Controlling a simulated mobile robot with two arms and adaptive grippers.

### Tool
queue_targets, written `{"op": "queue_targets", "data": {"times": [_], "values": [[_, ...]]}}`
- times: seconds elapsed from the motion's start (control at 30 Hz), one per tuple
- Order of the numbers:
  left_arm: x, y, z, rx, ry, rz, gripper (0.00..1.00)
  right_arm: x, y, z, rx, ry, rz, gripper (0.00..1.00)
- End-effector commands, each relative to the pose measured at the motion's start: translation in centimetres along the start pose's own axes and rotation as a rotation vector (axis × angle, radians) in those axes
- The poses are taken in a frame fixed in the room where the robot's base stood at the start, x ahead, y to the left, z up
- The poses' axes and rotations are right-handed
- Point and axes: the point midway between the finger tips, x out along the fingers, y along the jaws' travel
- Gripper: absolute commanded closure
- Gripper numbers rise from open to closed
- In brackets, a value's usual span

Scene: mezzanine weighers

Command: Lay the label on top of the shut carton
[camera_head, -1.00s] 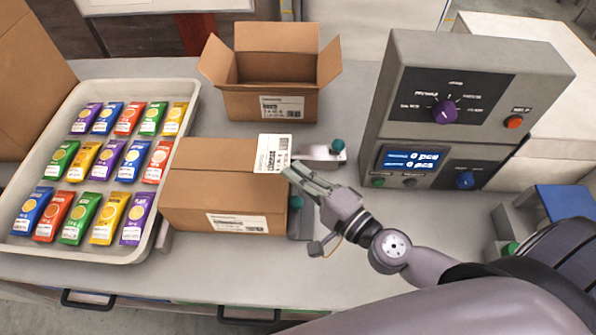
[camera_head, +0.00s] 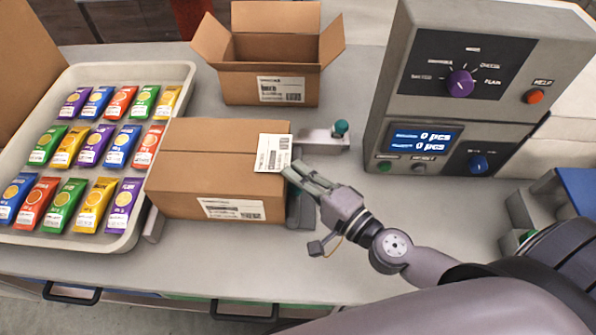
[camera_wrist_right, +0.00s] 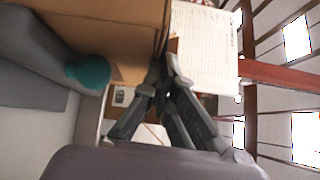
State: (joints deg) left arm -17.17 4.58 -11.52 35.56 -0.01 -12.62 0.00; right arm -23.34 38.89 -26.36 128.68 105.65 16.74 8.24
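The shut brown carton (camera_head: 215,150) sits on the bench in the head view, with a printed label on its front side. The white label (camera_head: 272,153) shows over the right end of the carton's top. My right gripper (camera_head: 291,172) reaches in from the right, shut on the label's near right edge. In the right wrist view the fingers (camera_wrist_right: 167,72) close together at the white label (camera_wrist_right: 205,45), beside the carton's brown side (camera_wrist_right: 105,35). I cannot tell whether the label touches the carton top. My left gripper is not in view.
A grey tray (camera_head: 185,82) of several coloured packets stands at the left. An open carton (camera_head: 270,88) stands behind. A control box (camera_head: 385,118) with dials and display stands at the right. A small device with a teal knob (camera_head: 341,127) is just right of the carton.

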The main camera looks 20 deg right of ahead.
Motion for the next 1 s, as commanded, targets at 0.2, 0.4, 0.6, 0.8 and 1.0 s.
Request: {"op": "queue_targets", "data": {"times": [0.2,0.4,0.6,0.8,1.0], "values": [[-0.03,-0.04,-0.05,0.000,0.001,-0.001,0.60,-0.01,0.00,0.01,0.000,0.000,0.000,1.00],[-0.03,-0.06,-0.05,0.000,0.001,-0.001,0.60,-0.01,0.00,0.01,0.001,0.000,0.001,1.00],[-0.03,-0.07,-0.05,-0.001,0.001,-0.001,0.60,-0.01,0.01,0.01,0.000,0.000,0.001,0.87],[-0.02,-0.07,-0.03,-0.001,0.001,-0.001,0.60,-0.01,0.03,0.04,0.001,-0.001,0.001,0.74],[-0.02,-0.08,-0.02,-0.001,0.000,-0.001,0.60,-0.01,0.05,0.05,0.001,-0.002,0.001,0.72]]}}
